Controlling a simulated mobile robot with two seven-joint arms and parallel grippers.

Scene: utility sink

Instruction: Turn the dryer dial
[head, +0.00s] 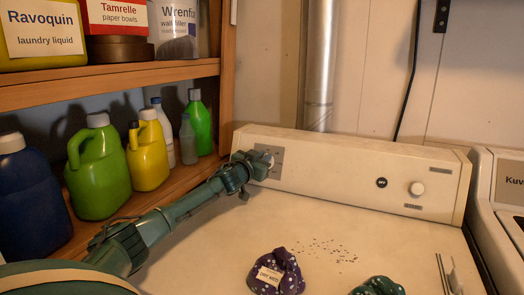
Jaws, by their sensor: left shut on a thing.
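The dryer (345,225) is a cream machine with a raised control panel (330,175) along its back. The dryer dial (271,161) sits on a grey plate at the left end of the panel and is mostly hidden by my gripper. My left arm reaches in from the lower left. My left gripper (262,162) is shut on the dial, at the panel's face. The dial's pointer and markings are too small or covered to read. A second, pale round knob (416,188) and a small dark button (381,183) are on the panel's right part. My right gripper is out of view.
A wooden shelf (120,84) with several bottles stands on the left, close to my left arm. A purple dotted pouch (276,272), a green pouch (378,286) and a thin pronged object (449,275) lie on the dryer top. Another machine (497,200) stands at right.

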